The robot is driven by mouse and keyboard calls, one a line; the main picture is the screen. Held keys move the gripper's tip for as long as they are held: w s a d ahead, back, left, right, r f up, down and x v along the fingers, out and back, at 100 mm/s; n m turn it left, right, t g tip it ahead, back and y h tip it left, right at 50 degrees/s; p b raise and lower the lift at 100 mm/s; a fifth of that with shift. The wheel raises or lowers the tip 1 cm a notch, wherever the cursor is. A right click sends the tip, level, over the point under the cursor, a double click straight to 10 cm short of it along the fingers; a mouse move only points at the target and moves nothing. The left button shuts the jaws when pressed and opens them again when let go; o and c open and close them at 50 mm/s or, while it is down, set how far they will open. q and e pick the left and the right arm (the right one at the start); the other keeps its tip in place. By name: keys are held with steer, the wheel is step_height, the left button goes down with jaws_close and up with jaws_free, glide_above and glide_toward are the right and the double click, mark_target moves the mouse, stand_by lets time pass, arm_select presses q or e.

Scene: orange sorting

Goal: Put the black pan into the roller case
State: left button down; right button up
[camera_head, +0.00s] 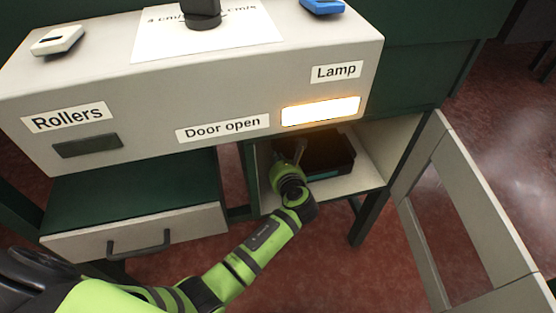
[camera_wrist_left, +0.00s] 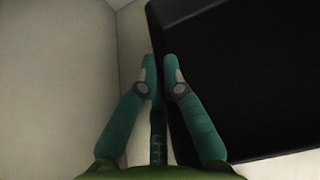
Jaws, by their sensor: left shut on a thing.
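The black pan (camera_head: 332,150) sits inside the open lit compartment (camera_head: 371,177) below the Lamp label in the head view, which looks like the roller case. My left gripper (camera_head: 296,152) reaches into this compartment at the pan's left side. In the left wrist view the black pan (camera_wrist_left: 255,70) fills the right side. The fingers of my left gripper (camera_wrist_left: 161,70) are close together on its left edge. The fingertips partly cover that edge. My right gripper is not in view.
The compartment's door (camera_head: 470,205) stands swung open at the right. A drawer (camera_head: 135,233) with a dark handle is at the left, below the Rollers label (camera_head: 68,117). The lamp strip (camera_head: 320,111) glows. A white device (camera_head: 57,40) and a blue object (camera_head: 322,6) lie on top.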

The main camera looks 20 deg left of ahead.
arm_select(q)
steer(key=c, duration=1.4)
jaws_free()
steer(key=shift+r, duration=0.1)
steer(key=p+v, duration=0.3)
steer(key=v, duration=0.8)
steer(key=shift+d, duration=0.1)
steer(key=shift+s+d+r, duration=0.1)
steer(key=shift+s+d, duration=0.1)
steer(key=shift+s, duration=0.2)
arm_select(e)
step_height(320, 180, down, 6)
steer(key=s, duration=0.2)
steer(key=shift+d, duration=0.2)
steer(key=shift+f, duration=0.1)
